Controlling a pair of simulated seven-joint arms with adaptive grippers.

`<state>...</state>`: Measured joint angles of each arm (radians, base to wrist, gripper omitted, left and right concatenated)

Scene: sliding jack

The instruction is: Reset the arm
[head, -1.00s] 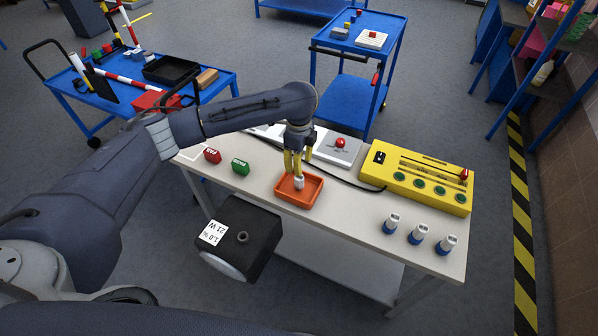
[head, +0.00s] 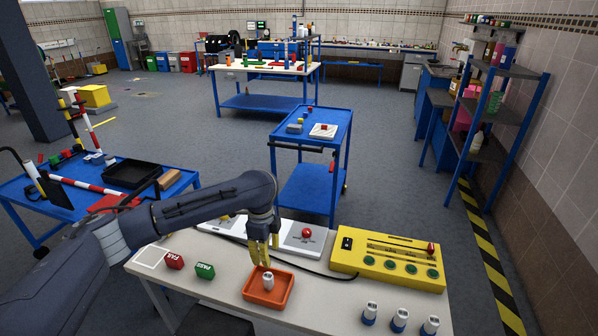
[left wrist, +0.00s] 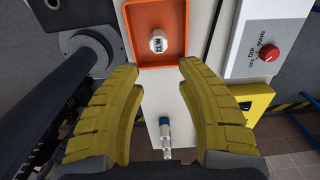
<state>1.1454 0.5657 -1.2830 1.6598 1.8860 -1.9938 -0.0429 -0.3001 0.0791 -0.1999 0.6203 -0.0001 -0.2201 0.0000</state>
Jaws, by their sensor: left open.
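My left gripper (head: 264,254) is open and empty, its yellow fingers pointing down just above the orange tray (head: 281,297). A small white-topped cylinder (head: 268,282) stands upright in that tray, below the fingertips and apart from them. In the left wrist view, the cylinder (left wrist: 158,42) shows lettering on its top and lies beyond the spread fingers (left wrist: 160,72). The yellow fixture (head: 375,266) stands to the right, with a red knob (head: 431,248) at the right of its slot and several green round spots. My right gripper is out of view.
Several white-and-blue cylinders (head: 400,320) stand at the table's front right. Red FAIL (head: 174,261) and green PASS (head: 205,271) blocks sit at the left. A blue cart (head: 312,185) stands beyond.

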